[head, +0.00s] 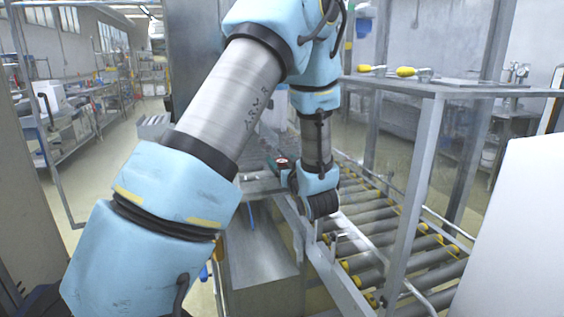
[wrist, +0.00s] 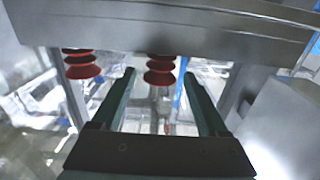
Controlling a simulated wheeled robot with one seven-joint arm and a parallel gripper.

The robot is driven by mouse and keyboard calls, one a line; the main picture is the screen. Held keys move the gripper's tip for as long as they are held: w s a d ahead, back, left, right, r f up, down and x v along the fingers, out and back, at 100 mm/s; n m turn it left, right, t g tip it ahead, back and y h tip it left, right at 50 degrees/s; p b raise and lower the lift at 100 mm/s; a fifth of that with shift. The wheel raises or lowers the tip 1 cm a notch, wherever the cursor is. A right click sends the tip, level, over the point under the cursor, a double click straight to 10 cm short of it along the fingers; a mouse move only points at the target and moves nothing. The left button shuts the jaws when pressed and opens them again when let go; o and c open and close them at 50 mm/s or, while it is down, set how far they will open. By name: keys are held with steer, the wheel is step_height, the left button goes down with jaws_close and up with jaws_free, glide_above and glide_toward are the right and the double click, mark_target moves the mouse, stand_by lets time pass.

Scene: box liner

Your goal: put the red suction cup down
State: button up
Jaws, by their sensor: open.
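In the wrist view, a red ribbed suction cup (wrist: 160,70) hangs below a grey metal bar. It shows between the two dark green fingers of my gripper (wrist: 158,76), near their tips. The fingers are apart, and I see no finger touching the cup. I cannot tell how far beyond the tips it is. A second red suction cup (wrist: 80,64) hangs to the left, outside the fingers. In the head view my gripper (head: 281,163) is small and partly hidden by my wrist, with a bit of red beside it.
The metal bar (wrist: 180,32) spans the top of the wrist view, close to the fingers. In the head view a roller conveyor (head: 385,262) lies right of my wrist. A metal frame post (head: 415,185) stands in front of it. A white panel (head: 515,235) is at right.

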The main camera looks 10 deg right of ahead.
steer(key=s+d+b, duration=0.1)
steer(key=s+b, duration=0.2)
steer(key=s, duration=0.7)
steer(key=shift+s+d, duration=0.2)
steer(key=shift+s, duration=0.2)
steer(key=shift+f, duration=0.1)
